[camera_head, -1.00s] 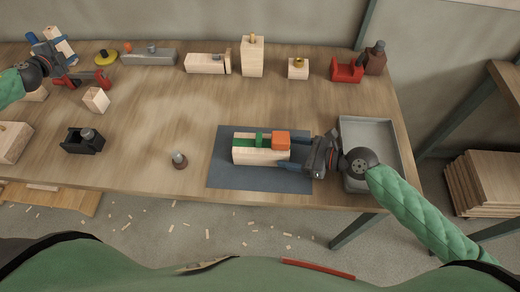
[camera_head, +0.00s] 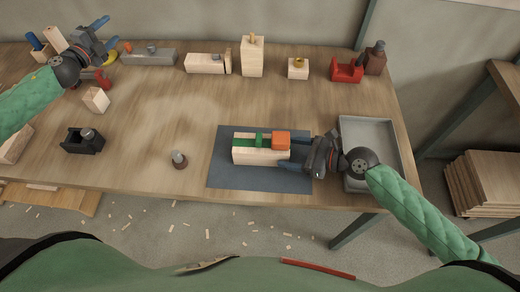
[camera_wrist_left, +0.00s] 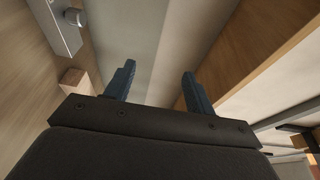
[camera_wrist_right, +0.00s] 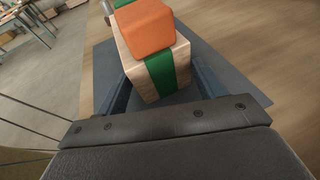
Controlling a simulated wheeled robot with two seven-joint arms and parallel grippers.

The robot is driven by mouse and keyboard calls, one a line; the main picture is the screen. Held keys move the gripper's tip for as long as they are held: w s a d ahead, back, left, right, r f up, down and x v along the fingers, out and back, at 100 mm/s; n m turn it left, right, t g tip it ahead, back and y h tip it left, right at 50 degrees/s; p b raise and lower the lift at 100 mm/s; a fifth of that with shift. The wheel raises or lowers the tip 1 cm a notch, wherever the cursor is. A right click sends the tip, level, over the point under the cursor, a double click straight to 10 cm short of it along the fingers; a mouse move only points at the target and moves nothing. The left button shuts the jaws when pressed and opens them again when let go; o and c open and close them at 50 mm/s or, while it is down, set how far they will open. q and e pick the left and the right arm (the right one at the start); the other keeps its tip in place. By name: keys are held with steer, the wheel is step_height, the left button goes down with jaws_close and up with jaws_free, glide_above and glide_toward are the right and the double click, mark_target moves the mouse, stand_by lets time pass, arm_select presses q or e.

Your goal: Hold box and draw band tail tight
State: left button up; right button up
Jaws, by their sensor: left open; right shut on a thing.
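A pale wooden box (camera_head: 255,157) with a green band (camera_head: 246,140) along its top lies on the dark mat. An orange block (camera_head: 281,138) sits on the box's right end, over the band. My right gripper (camera_head: 297,153) is shut on the box's right end; the right wrist view shows its fingers on both sides of the box (camera_wrist_right: 136,68), with the green band (camera_wrist_right: 160,72) running down the end face below the orange block (camera_wrist_right: 145,27). My left gripper (camera_head: 105,34) is open and empty above the table's back left; its spread fingers show in the left wrist view (camera_wrist_left: 158,82). The band's tail is not clearly distinguishable.
The dark mat (camera_head: 222,178) is flat on the table. A grey tray (camera_head: 394,165) stands right of it. Wooden blocks, a grey tool (camera_head: 150,56) and a red holder (camera_head: 347,69) line the back.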

arm_select(q)
steer(key=d+n+g+y, duration=0.1)
steer(key=d+n+y, duration=0.2)
steer(key=d+n, duration=0.7)
steer(key=m+g+h, duration=0.2)
steer(key=m+g, duration=0.4)
steer(key=g, duration=1)
glide_toward(257, 137)
steer(key=shift+x, duration=4.8)
steer(key=shift+h, duration=0.3)
steer(key=c, duration=1.1)
